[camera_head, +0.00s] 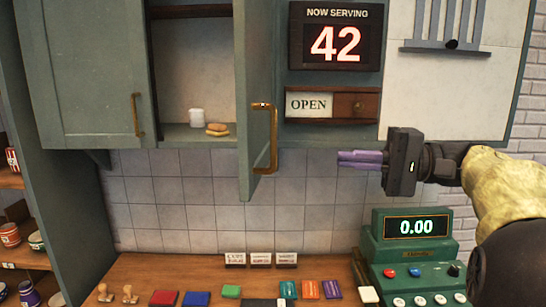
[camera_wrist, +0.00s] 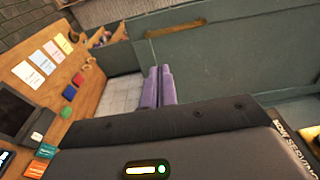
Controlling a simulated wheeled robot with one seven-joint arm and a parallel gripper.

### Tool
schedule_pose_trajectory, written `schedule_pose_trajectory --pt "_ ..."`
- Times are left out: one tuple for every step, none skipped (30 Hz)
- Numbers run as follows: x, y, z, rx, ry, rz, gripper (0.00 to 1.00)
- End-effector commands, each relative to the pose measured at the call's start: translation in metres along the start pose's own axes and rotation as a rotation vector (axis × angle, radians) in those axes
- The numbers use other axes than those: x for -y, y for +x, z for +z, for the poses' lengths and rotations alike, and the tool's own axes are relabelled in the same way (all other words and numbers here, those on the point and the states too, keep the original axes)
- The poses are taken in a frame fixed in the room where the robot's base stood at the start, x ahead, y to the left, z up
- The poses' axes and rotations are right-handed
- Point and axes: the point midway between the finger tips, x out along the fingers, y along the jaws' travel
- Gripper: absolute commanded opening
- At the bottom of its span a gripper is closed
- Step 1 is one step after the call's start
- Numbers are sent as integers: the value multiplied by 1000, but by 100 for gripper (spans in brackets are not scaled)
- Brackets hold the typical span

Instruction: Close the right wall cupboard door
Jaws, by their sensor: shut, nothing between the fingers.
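The right wall cupboard door (camera_head: 257,85) stands open, swung out toward me, with a brass handle (camera_head: 272,140) on its face. The open cupboard (camera_head: 195,70) shows a white cup (camera_head: 197,117) and a bun-like item (camera_head: 217,129) on its shelf. The left door (camera_head: 88,75) looks shut. My gripper (camera_head: 342,159) is shut and empty, to the right of the open door and apart from its handle. In the wrist view my purple fingers (camera_wrist: 160,86) are together, with a green door panel (camera_wrist: 225,55) and a brass handle (camera_wrist: 177,28) beyond them.
A "NOW SERVING 42" display (camera_head: 336,38) and an OPEN sign (camera_head: 309,105) are on the wall right of the door. A green register (camera_head: 415,250) stands on the counter below my gripper. Stamps and coloured blocks line the wooden counter (camera_head: 200,265). Tiled wall space is clear under the cupboard.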

Motion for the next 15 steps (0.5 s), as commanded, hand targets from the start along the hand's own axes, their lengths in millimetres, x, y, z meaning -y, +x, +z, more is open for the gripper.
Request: schedule_pose_trajectory --pt "0 2 0 1 0 0 0" --pt "0 3 0 1 1 0 0" --pt "1 5 0 1 1 0 0" --pt "1 8 0 1 1 0 0" --pt "1 10 0 2 1 0 0" --pt "2 15 0 3 1 0 0" --pt "2 19 0 2 1 0 0" --pt "2 23 0 2 2 0 0" --pt "2 30 1 4 2 0 0" --pt "3 34 1 3 2 0 0" --pt "3 40 1 4 2 0 0" --pt "3 47 1 4 2 0 0" --pt "3 52 1 4 2 1 0" --pt "3 58 1 4 3 0 0" --pt "3 65 1 4 4 0 0"
